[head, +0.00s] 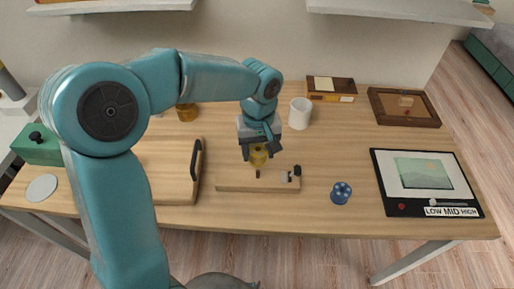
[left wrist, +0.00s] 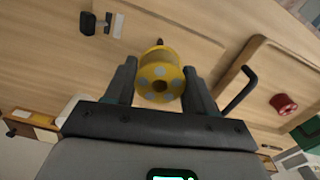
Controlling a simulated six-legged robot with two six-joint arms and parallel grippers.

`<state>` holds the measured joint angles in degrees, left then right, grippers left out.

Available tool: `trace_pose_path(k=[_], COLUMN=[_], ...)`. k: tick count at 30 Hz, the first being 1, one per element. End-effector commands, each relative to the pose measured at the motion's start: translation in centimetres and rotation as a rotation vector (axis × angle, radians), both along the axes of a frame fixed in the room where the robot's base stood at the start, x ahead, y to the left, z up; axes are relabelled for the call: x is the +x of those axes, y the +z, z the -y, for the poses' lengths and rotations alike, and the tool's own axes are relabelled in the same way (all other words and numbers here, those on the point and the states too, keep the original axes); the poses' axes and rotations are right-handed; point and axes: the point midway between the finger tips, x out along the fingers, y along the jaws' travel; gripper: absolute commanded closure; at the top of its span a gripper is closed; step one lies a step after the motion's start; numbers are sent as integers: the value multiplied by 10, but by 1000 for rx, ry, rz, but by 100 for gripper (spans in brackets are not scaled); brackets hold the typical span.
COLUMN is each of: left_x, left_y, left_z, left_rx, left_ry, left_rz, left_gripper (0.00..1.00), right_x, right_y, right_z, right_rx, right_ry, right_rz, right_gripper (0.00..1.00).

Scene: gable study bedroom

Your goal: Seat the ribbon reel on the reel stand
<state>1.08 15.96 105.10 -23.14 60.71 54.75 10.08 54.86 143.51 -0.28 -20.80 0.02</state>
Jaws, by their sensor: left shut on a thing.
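A dark peg tip (left wrist: 159,42) shows just beyond the reel. A short peg (head: 258,173) also shows under the reel in the head view. I cannot tell whether reel and peg touch. My right gripper is not in view.
The stand carries a black knob (head: 297,170) at its right end. A blue reel (head: 340,192) stands to the right. A board with a black handle (head: 196,160) lies left. A white mug (head: 300,113) stands behind. A red reel (left wrist: 284,104) shows in the wrist view.

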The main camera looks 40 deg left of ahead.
Motion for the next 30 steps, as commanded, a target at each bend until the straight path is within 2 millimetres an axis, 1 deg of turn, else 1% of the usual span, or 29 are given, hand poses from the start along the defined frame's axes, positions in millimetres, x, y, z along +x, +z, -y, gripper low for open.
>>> trace_pose_path(k=[1,6,12,30], left_x=[0,-1,-1,-1], left_y=[-10,-28,-42,-42], left_z=[0,-1,-1,-2], left_rx=[0,0,0,0], left_ry=[0,0,1,1], left_rz=[-1,-1,0,0], left_gripper=[75,75,76,76], right_x=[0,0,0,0], right_y=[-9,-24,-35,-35], right_z=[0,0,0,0], right_rx=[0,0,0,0], right_ry=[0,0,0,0], right_rz=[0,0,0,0], right_gripper=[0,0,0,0])
